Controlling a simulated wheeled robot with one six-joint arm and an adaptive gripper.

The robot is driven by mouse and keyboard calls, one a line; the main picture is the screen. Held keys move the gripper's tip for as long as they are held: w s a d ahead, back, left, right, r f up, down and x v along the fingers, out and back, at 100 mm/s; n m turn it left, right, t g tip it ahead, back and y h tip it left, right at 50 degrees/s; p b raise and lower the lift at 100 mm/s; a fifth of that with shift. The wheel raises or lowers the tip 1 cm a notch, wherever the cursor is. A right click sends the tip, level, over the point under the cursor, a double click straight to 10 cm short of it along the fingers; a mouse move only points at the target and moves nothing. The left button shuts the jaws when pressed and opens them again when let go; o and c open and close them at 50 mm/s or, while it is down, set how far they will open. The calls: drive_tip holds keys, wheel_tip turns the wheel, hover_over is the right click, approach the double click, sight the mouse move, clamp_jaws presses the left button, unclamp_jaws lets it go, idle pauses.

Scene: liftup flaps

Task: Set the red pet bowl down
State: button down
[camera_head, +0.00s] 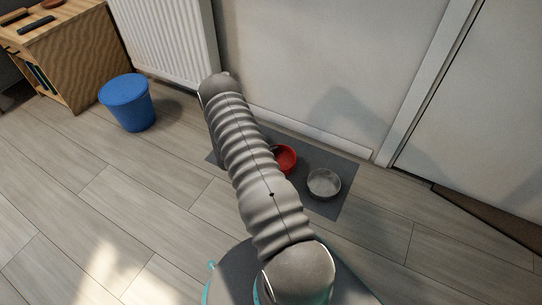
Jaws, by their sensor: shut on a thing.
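The red pet bowl (288,159) is in the middle of the head view, over the dark grey mat (323,209). My arm covers its left part. I cannot tell whether it touches the mat or is a little above it. My gripper is hidden behind my own ribbed arm, so its fingers and its hold on the bowl do not show. A grey metal bowl (324,184) stands upright on the mat, to the right of and nearer than the red one.
A white radiator (160,40) and wall (330,60) stand behind the mat. A white door (480,100) is at right. A blue bin (127,103) and wooden cabinet (75,55) are at left. The plank floor (130,190) at left is clear.

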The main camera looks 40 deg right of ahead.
drive_tip(key=shift+w+f+b, duration=0.15)
drive_tip(key=shift+f+b, duration=0.25)
drive_tip(key=shift+f, duration=1.65)
drive_tip(key=shift+f, duration=0.1)
drive_tip(key=c, duration=1.2)
unclamp_jaws()
drive_tip(key=shift+c, duration=0.2)
